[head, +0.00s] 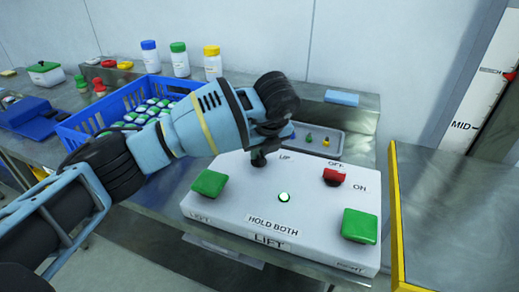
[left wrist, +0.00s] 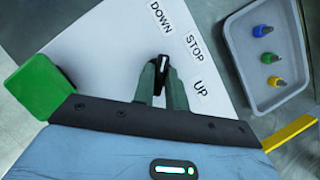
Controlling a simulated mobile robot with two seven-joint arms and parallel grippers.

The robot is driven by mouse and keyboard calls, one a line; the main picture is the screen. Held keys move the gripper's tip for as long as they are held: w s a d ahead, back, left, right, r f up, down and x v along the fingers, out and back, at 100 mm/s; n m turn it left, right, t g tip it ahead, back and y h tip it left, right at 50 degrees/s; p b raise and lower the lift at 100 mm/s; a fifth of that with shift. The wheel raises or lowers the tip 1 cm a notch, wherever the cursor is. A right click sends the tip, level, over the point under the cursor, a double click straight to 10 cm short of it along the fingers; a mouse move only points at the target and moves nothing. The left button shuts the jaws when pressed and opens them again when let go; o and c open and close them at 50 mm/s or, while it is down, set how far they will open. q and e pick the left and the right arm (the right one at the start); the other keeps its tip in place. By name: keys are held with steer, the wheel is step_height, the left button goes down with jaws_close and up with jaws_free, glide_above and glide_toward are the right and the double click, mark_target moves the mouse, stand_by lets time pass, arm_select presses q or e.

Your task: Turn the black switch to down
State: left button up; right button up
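The black switch (left wrist: 163,64) stands on the white control box (head: 232,222) and carries a white pointer line. In the left wrist view the line points towards the DOWN label (left wrist: 160,18), away from STOP (left wrist: 194,46) and UP (left wrist: 201,88). My left gripper (left wrist: 163,75) has its dark green fingers on both sides of the switch, apparently closed on it. In the head view the left gripper (head: 262,148) is over the back of the box and hides most of the labels. My right gripper is not in view.
The box has green buttons at left (head: 209,183) and right (head: 360,226), a red switch (head: 334,176) and a lit green lamp (head: 284,197). A grey tray (head: 336,152) with small pegs lies behind it. A blue crate (head: 100,118) stands at left. A yellow-edged panel (head: 396,215) is at right.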

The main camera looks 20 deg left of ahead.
arm_select(q)
steer(key=o, duration=0.4)
steer(key=shift+v, duration=4)
steer(key=shift+f, duration=0.1)
